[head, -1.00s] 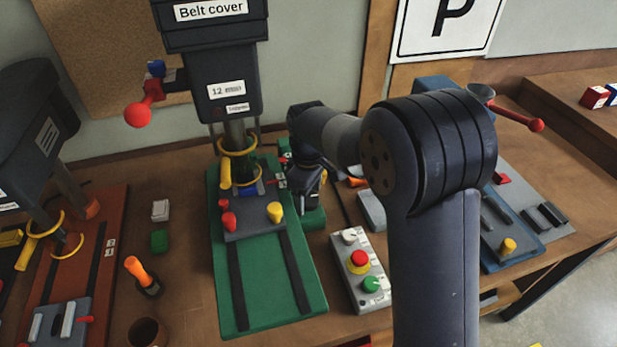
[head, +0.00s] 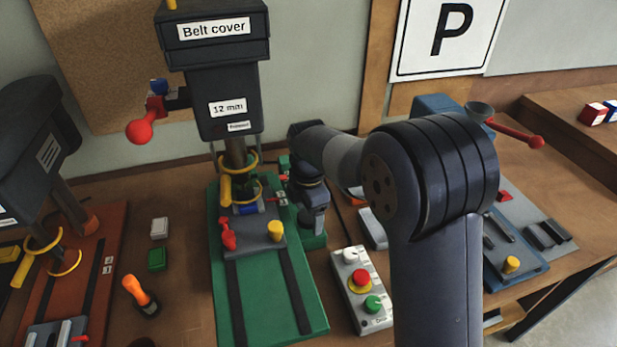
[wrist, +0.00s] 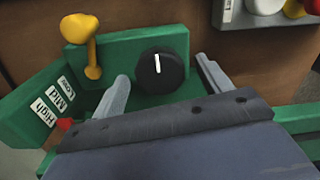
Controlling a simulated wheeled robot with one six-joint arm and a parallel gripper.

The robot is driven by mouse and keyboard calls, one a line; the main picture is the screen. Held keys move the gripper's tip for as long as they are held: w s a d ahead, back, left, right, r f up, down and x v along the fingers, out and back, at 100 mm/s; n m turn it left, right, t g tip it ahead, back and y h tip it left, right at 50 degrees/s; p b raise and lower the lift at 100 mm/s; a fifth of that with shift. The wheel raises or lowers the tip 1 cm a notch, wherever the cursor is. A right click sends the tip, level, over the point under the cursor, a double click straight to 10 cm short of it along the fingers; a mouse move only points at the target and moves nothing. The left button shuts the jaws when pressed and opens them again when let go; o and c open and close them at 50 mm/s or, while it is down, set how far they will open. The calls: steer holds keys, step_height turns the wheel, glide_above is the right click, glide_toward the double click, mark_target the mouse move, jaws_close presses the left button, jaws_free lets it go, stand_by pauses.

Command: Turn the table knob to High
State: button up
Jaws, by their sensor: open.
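A round black knob (wrist: 161,71) with a white line is on a green block in the wrist view. Its line points nearly straight up in the picture. White labels High (wrist: 44,112), Mid (wrist: 54,97) and Low (wrist: 66,84) are on a green plate to its left. A red tip (wrist: 65,124) shows beside the plate, nearest High. My gripper (wrist: 164,76) is open, one finger on each side of the knob, with gaps visible. In the head view my gripper (head: 314,212) hangs at the green base's right edge; the knob cannot be made out there.
A yellow lever (wrist: 80,30) stands left of the knob. The drill press (head: 222,100) rises behind a green base (head: 265,310) with a yellow knob (head: 275,230). A control box (head: 362,290) with buttons is to the right. An orange-handled tool (head: 140,293) lies left.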

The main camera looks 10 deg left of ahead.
mark_target(308, 216)
steer(key=shift+n, duration=1)
step_height(308, 216, up, 11)
steer(key=shift+b, duration=0.45)
steer(key=shift+f, duration=0.1)
step_height(308, 216, down, 10)
steer(key=shift+f+p, duration=0.25)
steer(key=shift+p, duration=0.2)
steer(key=shift+f, duration=0.2)
steer(key=shift+m, duration=2.7)
